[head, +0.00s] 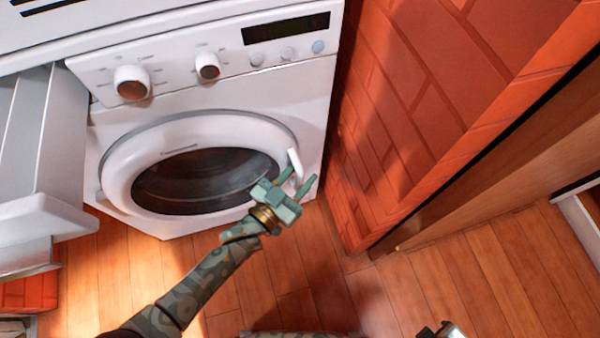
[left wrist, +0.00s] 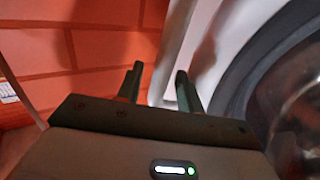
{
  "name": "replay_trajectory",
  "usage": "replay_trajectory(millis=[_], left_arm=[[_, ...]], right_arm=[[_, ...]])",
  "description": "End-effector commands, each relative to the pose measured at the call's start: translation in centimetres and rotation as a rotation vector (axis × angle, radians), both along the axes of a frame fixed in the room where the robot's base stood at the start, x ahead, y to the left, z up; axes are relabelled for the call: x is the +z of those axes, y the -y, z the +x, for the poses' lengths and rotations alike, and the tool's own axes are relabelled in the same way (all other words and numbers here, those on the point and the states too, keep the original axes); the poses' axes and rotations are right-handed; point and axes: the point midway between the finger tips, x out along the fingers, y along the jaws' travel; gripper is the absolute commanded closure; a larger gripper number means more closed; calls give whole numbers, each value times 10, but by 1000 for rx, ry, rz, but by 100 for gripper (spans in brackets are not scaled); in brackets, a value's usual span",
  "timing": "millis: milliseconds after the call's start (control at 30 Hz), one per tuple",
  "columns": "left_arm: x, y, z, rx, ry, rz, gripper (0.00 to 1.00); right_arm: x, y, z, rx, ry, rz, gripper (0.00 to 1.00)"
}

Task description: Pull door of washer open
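The white washer (head: 215,97) stands at the upper left of the head view. Its round door (head: 120,175) has a white rim and dark glass and looks closed. A small white handle (head: 294,161) stands out at the door's right edge. My left gripper (head: 298,178) is at this handle, its two green fingers apart, with the handle's lower end appearing between them. In the left wrist view the fingers (left wrist: 160,84) are also apart, with a white strip beyond the gap; I cannot tell whether they touch the handle.
A red brick wall block (head: 400,110) stands close to the washer's right side. A white drawer-like unit (head: 40,215) juts out at the left. The wooden floor (head: 290,270) in front of the washer is mostly clear. A wooden panel (head: 500,160) runs along the right.

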Motion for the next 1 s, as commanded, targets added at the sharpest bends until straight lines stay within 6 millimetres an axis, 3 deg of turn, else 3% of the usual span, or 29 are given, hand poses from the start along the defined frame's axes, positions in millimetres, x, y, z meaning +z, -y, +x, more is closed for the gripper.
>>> replay_trajectory(millis=[267, 400, 433, 767, 1000], left_arm=[[1, 2, 2, 0, 1, -1, 63], [1, 2, 2, 0, 1, -1, 97], [1, 2, 2, 0, 1, -1, 100], [2, 2, -10, -26, 2, 2, 100], [3, 5, -55, -128, 4, 5, 100]], right_arm=[[1, -2, 2, -2, 8, 6, 23], [1, -2, 2, -2, 8, 6, 23], [1, -2, 2, -2, 8, 6, 23], [2, -1, 1, -3, 9, 7, 23], [-22, 6, -30, -10, -63, -2, 23]])
